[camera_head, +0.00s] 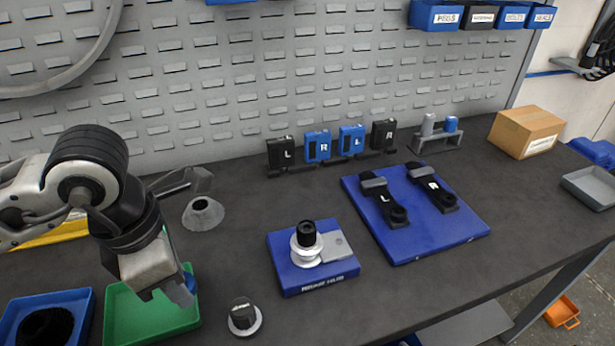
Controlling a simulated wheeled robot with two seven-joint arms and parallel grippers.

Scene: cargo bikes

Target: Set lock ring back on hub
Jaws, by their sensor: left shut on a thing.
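The hub stand (313,277) is a blue block marked REAR HUB near the middle of the bench. The silver hub (306,255) sits upright on it, with a black cylinder (306,234) at its top. A flat grey plate (337,246) lies on the block beside the hub. My left gripper (170,291) points down over the green tray (140,318), left of the hub stand and apart from it. My right gripper is not in view.
A black knob with a silver base (243,319) stands between green tray and hub stand. A grey cone (203,215) stands behind. A blue tray (80,300) is at left. A blue mat (437,231) with black pedals lies right. Small L and R blocks (317,146) line the back.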

